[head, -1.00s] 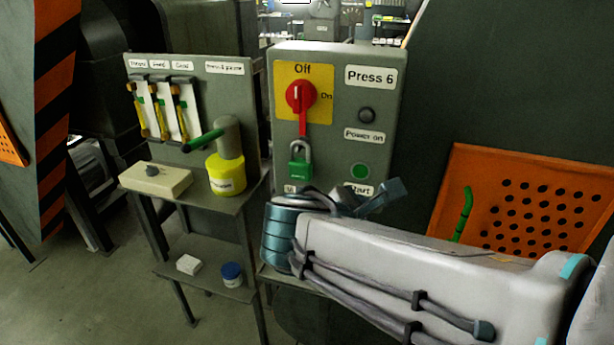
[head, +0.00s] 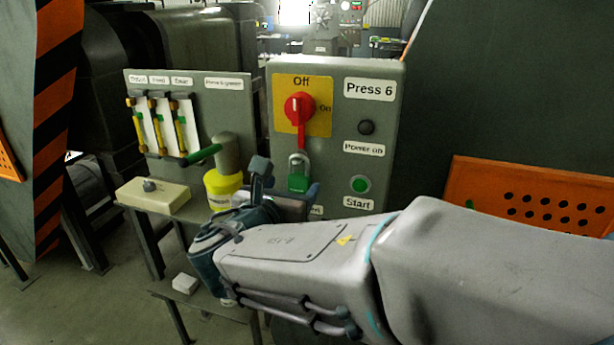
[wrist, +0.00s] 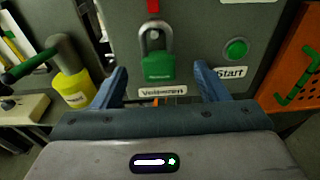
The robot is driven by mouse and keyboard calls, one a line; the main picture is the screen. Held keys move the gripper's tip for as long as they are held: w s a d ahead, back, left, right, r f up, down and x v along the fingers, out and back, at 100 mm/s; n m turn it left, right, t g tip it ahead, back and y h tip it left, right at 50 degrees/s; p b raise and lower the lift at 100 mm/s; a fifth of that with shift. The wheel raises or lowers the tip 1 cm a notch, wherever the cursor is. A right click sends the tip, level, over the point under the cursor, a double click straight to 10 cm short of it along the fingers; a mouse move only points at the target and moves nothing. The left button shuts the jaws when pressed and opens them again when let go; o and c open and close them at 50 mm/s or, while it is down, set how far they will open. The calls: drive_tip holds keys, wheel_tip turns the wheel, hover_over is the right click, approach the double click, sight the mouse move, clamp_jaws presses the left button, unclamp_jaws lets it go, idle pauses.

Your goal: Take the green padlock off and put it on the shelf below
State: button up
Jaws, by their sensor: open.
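The green padlock (head: 299,181) hangs by its grey shackle at the lower end of the red handle of the red rotary switch (head: 299,108) on the Press 6 panel. The handle points down. The padlock also shows in the wrist view (wrist: 159,67), upright, beyond my fingers. My gripper (wrist: 164,84) is open and empty, its two blue fingers apart, below and in front of the padlock and not touching it. In the head view my wrist hides part of the gripper. The lower shelf (head: 160,288) is partly hidden by my arm.
A white block (head: 185,283) sits on the lower shelf. The upper shelf holds a beige box (head: 152,194) and a yellow container (head: 221,187) with a green-handled grey part close left of my gripper. An orange perforated panel (head: 480,190) stands right.

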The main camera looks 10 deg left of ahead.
sight(297, 180)
drive_tip(key=w, duration=0.2)
drive_tip(key=w+f+p, duration=0.1)
drive_tip(key=w, duration=0.2)
drive_tip(key=shift+w+f, duration=0.1)
drive_tip(key=c, duration=1.1)
